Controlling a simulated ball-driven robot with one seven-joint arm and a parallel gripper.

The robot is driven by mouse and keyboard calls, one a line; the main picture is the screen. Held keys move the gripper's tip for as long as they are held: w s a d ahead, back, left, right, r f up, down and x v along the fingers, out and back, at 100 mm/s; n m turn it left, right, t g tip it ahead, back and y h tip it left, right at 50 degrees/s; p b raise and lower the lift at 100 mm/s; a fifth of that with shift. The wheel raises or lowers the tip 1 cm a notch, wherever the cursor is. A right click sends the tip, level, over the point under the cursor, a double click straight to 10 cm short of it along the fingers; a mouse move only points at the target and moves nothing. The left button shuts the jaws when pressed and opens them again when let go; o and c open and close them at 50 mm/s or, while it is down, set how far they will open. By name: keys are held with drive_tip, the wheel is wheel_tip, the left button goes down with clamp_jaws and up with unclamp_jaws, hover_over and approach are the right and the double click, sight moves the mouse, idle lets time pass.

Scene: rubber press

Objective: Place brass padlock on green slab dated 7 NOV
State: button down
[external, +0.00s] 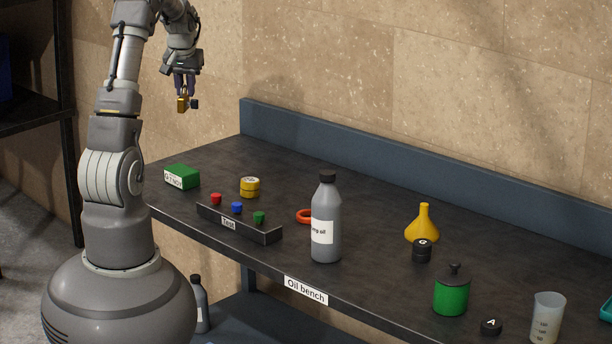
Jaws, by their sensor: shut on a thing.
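A small brass padlock (182,104) hangs between the fingertips of my gripper (187,98), high above the left end of the bench. My gripper is shut on it and points down. A green slab (182,175) lies on the bench at the far left, with a white label on its front side. The label's text is too small to read surely. The padlock is well above the slab and apart from it.
The dark bench (290,180) also holds a yellow round tin (250,187), a rack labelled Test (240,224) with red, blue and green knobs, a grey oil bottle (326,220), a yellow funnel (422,225), a green canister (451,294) and a beaker (546,318).

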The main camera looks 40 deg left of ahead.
drive_tip(key=s+a+n, duration=0.2)
drive_tip(key=s+a, duration=0.2)
drive_tip(key=b, duration=0.2)
hover_over(184, 170)
drive_tip(key=shift+s+f, duration=0.1)
drive_tip(key=shift+f, duration=11.2)
drive_tip(key=shift+f, duration=0.15)
drive_tip(key=c, duration=1)
unclamp_jaws()
